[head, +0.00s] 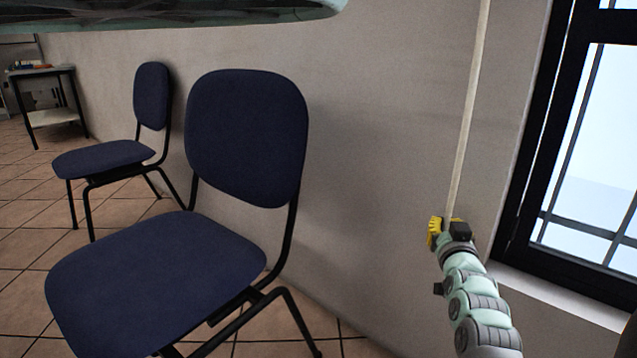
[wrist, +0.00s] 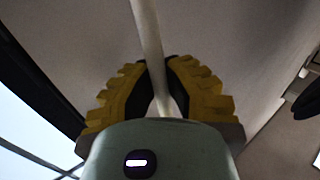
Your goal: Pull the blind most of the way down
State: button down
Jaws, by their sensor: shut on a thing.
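A pale cord (head: 467,105) hangs down along the wall to the left of the window. It also shows in the wrist view (wrist: 146,28), running between the yellow fingers. My gripper (head: 444,224) is at the lower visible part of the cord. In the wrist view, my gripper (wrist: 163,80) has its two yellow ridged fingers closed around the cord. The cord is slightly slanted in the head view. The blind itself is not visible in either view, and the visible window panes are uncovered.
The black-framed window (head: 527,140) and its sill (head: 560,297) are just right of my gripper. Two dark blue chairs, one near (head: 245,135) and one farther (head: 105,158), stand along the wall. A small table (head: 45,75) is at the far left. Tiled floor shows between them.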

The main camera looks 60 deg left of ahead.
jog(key=c, duration=1.1)
grip_release()
jog(key=shift+s+d+f, duration=0.1)
jog(key=shift+o, duration=0.5)
jog(key=v, duration=1.2)
